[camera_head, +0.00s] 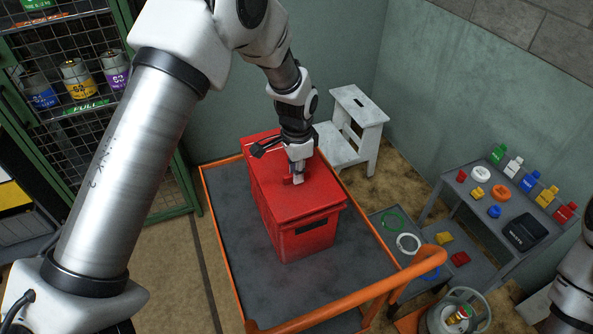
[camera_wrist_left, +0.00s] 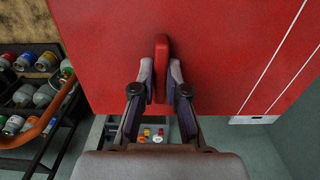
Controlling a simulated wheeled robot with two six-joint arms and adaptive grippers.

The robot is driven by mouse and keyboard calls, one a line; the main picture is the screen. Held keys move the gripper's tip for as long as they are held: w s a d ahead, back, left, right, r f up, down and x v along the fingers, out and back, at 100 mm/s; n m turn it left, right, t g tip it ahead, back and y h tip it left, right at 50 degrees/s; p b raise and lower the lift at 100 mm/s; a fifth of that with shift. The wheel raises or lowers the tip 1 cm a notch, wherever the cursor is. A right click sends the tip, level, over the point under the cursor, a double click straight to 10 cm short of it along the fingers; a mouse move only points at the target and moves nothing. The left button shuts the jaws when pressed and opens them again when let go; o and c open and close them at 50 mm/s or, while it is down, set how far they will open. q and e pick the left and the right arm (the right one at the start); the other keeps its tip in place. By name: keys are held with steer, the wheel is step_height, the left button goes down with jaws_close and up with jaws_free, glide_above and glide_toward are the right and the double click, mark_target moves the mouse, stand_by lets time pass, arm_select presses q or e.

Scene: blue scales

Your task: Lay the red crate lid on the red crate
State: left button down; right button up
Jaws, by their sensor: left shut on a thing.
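The red crate (camera_head: 305,243) stands on the grey platform of an orange-railed cart in the head view. The flat red crate lid (camera_head: 315,195) is over the crate's top and roughly in line with it. I cannot tell whether it rests on the rim or hangs just above. My left gripper (camera_head: 297,178) is shut on the lid's raised red handle, from above. In the left wrist view, the two fingers (camera_wrist_left: 161,80) pinch the handle on the lid (camera_wrist_left: 220,50). My right gripper is not in view.
The cart (camera_head: 225,245) has an orange rail (camera_head: 350,303) in front. A white step stool (camera_head: 355,120) stands behind. At right, a grey stepped stand (camera_head: 485,225) bears coloured pieces and a black scale (camera_head: 525,231). A green mesh cage (camera_head: 85,50) with gas bottles is at left.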

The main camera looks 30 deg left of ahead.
arm_select(q)
steer(key=shift+f, duration=0.1)
stand_by(0.3)
steer(key=c, duration=1.1)
jaws_free()
steer(key=shift+r+p, duration=3.55)
steer(key=shift+r, duration=0.5)
steer(key=shift+f, duration=0.1)
